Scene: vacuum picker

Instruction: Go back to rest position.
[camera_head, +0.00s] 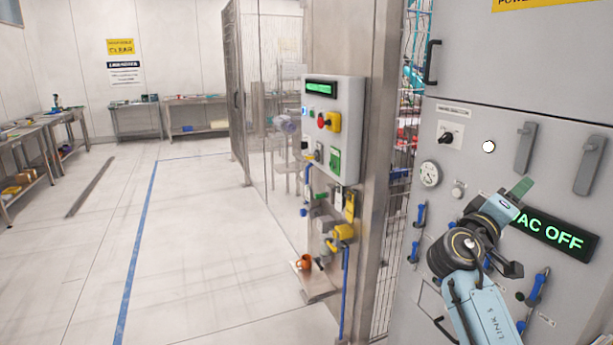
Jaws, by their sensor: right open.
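My right gripper (521,228) is in front of the grey cabinet panel (458,103) at the right, beside the green display (551,234) whose visible text reads "AC OFF". It is open and nothing shows between its fingers. My right arm comes up from the lower right and covers part of the panel and the left end of the display. My left gripper is not in view.
A control box (342,112) with a red knob and green display hangs on a metal post. Below it are yellow valves (343,231) and an orange mug (304,262) on a small shelf. Workbenches (136,118) line the far walls.

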